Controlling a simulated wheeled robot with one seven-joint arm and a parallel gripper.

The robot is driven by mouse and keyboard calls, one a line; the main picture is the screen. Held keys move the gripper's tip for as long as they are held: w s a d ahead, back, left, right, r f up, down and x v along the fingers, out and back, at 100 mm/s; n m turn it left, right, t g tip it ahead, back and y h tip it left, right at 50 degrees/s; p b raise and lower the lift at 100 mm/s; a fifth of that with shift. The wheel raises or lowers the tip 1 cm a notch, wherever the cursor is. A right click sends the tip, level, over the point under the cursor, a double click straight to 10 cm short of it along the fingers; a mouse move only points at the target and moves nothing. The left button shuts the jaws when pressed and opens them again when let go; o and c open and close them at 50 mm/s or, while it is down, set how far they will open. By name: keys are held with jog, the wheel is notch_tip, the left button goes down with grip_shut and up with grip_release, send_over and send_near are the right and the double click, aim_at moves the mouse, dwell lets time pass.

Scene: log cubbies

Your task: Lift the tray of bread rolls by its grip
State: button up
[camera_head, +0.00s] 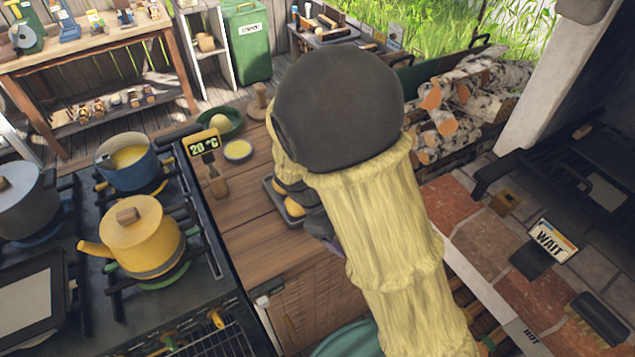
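A dark tray (268,189) lies on the wooden counter in the middle of the head view. Brown bread rolls (293,207) show at its left side. My own pale yellow arm with its big dark joint covers most of the tray, and its grip is hidden. Dark parts of my gripper (316,222) show just below and right of the visible rolls, close to the tray. The fingertips are hidden, so I cannot tell whether they touch the tray or hold anything.
The stove at the left carries a yellow kettle (140,240) and a blue pot (128,162). Birch logs (470,95) and a WAIT sign (553,241) are at the right.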

jog(key=a+r+n+t+h, duration=0.1)
jog(key=a+n+t+h, duration=0.1)
jog(key=a+n+t, duration=0.2)
jog(key=s+a+r+n+t+h+p, duration=0.1)
jog(key=a+n+t+h, duration=0.2)
jog(key=a+n, duration=0.3)
jog(key=a, duration=0.5)
jog(key=shift+a+r+n+t, duration=0.25)
jog(key=shift+a+n+t, duration=0.05)
jog(key=shift+n+t, duration=0.1)
jog(key=p+x, duration=0.3)
jog(key=x, duration=0.8)
jog(key=shift+d+r, duration=0.1)
jog(key=shift+d, duration=0.2)
jog(key=shift+w+d+f, duration=0.25)
jog(key=shift+d, duration=0.05)
